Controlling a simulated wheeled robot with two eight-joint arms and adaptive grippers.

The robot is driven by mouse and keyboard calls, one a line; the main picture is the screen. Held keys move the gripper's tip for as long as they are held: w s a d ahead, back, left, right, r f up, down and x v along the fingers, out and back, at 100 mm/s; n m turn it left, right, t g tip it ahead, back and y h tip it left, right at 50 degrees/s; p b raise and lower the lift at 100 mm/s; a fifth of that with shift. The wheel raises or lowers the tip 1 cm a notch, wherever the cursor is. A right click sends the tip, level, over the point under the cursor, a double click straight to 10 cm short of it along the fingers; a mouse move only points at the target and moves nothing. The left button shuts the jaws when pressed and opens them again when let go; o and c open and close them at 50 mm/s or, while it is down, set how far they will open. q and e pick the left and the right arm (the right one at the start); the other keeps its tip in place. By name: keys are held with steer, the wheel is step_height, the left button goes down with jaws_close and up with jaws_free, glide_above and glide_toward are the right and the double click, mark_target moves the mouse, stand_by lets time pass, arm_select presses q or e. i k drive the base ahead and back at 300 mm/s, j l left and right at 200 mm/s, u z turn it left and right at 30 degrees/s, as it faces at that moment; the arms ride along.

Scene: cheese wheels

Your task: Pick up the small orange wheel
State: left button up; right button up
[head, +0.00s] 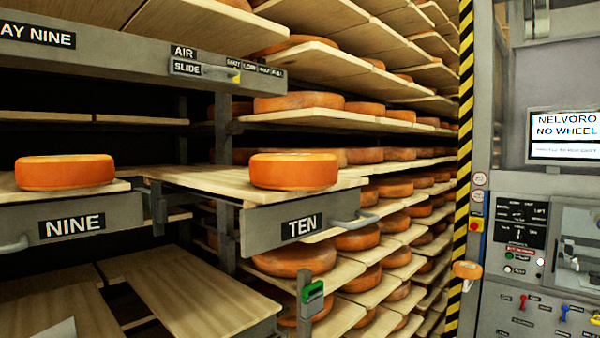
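A small orange rounded disc (467,270) shows at the right, in front of the machine beside the striped post; it is too small to tell whether it is a cheese wheel or what holds it. A large orange wheel (294,171) lies flat on the pulled-out board marked TEN. Another orange wheel (65,172) of similar look lies flat on the board marked NINE at the left. Neither of my grippers can be made out in the head view.
Racks with many orange wheels on wooden boards (330,117) fill the middle. Drawer TEN (302,227) juts out with a handle. A yellow-black striped post (463,180) separates racks from a grey control panel (520,240) and screen (564,137). An empty board (190,295) lies low left.

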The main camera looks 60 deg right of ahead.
mark_target(290, 171)
steer(key=z, duration=2)
steer(key=k+z, duration=0.15)
steer(key=k, duration=0.2)
